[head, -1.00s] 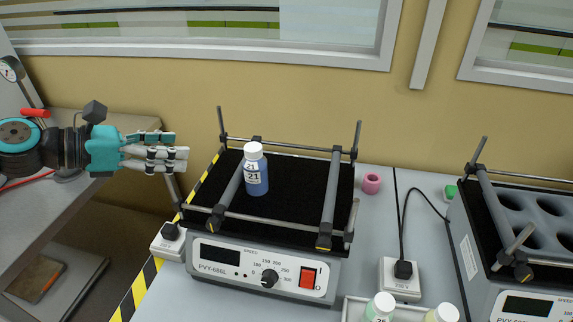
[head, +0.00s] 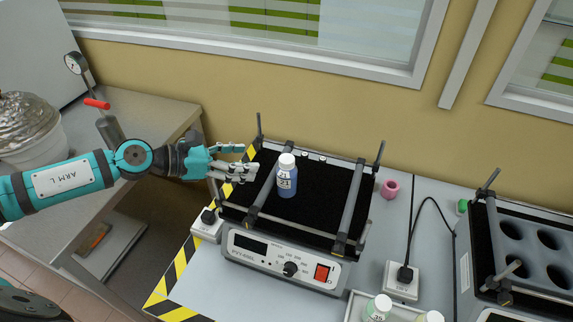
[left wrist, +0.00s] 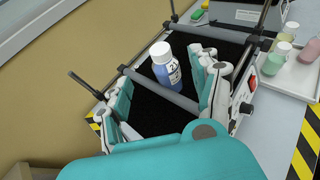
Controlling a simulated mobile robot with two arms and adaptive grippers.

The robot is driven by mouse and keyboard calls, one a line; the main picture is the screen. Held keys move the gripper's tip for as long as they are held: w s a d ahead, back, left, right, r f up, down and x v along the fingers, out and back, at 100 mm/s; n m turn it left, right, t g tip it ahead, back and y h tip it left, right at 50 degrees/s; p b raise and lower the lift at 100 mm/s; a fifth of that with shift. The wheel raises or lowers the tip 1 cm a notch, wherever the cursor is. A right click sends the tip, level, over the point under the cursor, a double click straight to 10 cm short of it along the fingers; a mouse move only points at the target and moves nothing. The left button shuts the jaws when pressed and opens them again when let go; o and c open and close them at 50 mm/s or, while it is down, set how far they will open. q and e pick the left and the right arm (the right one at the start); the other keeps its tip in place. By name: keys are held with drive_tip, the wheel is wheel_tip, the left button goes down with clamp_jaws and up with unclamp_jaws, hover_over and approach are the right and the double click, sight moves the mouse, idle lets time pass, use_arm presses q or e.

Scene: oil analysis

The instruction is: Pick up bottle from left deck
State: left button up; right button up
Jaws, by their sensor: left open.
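The bottle (head: 287,182) is blue with a white cap and a label that seems to read 21. It stands upright on the black mat of the left shaker deck (head: 318,208), near the deck's left bar. My left gripper (head: 247,160) is open, with its fingers pointing right toward the bottle from the deck's left side. In the left wrist view the bottle (left wrist: 166,72) appears ahead, between the spread fingers, and they do not seem to touch it. My right gripper is not in view.
Metal posts and bars (head: 350,205) frame the deck. A second shaker with round holes (head: 530,240) stands at right. Bottles sit in a white tray (head: 352,310) in front. A pink ring-like object (head: 390,189) lies right of the deck. A power socket box (head: 402,280) is nearby.

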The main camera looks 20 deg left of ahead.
sight(286, 159)
use_arm(q)
drive_tip(key=p+x, duration=0.4)
drive_tip(key=x, duration=0.2)
drive_tip(key=shift+w+d+r, duration=0.1)
drive_tip(key=shift+w, duration=0.05)
drive_tip(key=shift+w+d+f+p, duration=0.3)
drive_tip(key=shift+w+d+p, duration=0.05)
drive_tip(key=shift+p, duration=0.05)
drive_tip(key=shift+w+d, duration=0.25)
drive_tip(key=shift+d, duration=0.05)
drive_tip(key=p+x, duration=0.1)
drive_tip(key=x, duration=0.2)
drive_tip(key=shift+w+d+f, duration=0.2)
drive_tip(key=shift+w+d, duration=0.05)
drive_tip(key=shift+w+d+f, duration=0.2)
drive_tip(key=shift+w, duration=0.05)
drive_tip(key=shift+s, duration=0.1)
drive_tip(key=shift+c, duration=0.5)
drive_tip(key=c, duration=1.1)
clamp_jaws()
